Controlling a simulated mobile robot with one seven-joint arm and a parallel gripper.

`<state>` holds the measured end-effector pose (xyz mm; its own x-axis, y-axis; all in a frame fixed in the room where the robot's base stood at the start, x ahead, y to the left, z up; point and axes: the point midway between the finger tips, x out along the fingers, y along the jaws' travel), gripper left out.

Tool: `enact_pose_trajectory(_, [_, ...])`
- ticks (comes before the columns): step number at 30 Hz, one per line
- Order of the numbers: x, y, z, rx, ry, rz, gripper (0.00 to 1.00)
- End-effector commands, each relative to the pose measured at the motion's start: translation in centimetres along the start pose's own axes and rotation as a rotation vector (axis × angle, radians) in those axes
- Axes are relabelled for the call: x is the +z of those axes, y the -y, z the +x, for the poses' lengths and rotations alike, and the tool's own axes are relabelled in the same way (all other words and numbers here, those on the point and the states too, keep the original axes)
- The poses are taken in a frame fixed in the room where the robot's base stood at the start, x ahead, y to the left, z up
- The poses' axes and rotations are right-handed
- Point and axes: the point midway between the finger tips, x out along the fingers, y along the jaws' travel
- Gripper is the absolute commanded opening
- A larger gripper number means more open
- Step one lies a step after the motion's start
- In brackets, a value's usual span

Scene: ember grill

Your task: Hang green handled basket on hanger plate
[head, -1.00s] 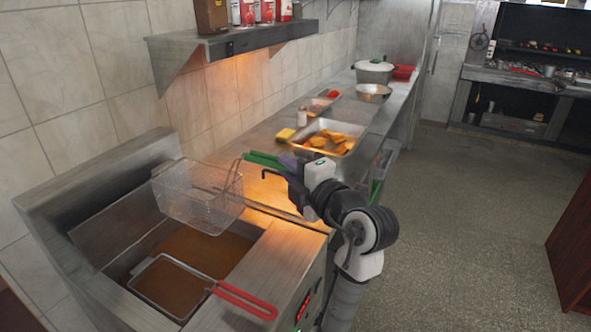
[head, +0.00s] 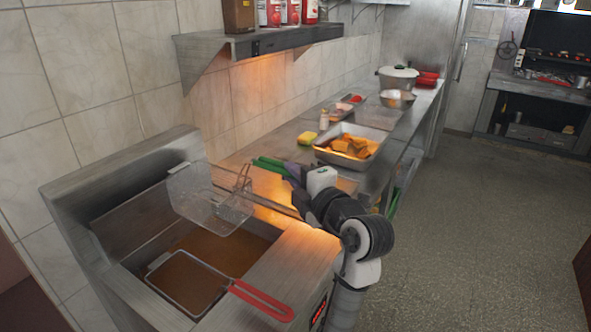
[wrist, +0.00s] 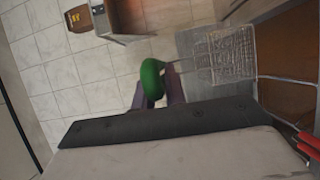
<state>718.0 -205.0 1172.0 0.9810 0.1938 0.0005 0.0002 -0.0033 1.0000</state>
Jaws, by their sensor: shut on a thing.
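The green handled basket is a wire mesh basket (head: 208,203) held in the air over the back of the fryer, tilted, near the fryer's upright steel back plate, which looks like the hanger plate (head: 118,178). Its green handle (head: 270,163) is at my gripper (head: 290,174), which is shut on it. In the wrist view the green handle (wrist: 150,82) lies between the purple fingers (wrist: 160,88), and the mesh (wrist: 226,55) hangs out to the right. I cannot tell whether the basket touches the plate.
A red handled basket (head: 190,283) sits in the fryer oil, its handle (head: 262,300) over the front edge. A steel shelf (head: 262,42) with cans overhangs the back. A food tray (head: 370,158) and yellow sponge (head: 305,139) are on the right counter. Floor at right is clear.

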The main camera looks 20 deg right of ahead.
Motion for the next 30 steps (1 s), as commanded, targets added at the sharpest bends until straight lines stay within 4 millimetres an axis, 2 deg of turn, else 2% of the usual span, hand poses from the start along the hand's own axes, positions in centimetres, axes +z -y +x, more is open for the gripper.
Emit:
enact_pose_trajectory(17, [0.0, 0.3, 0.0, 0.003, 0.001, -0.001, 0.0])
enact_pose_trajectory(30, [0.0, 1.3, 0.0, 0.002, 0.0, 0.0, 0.0])
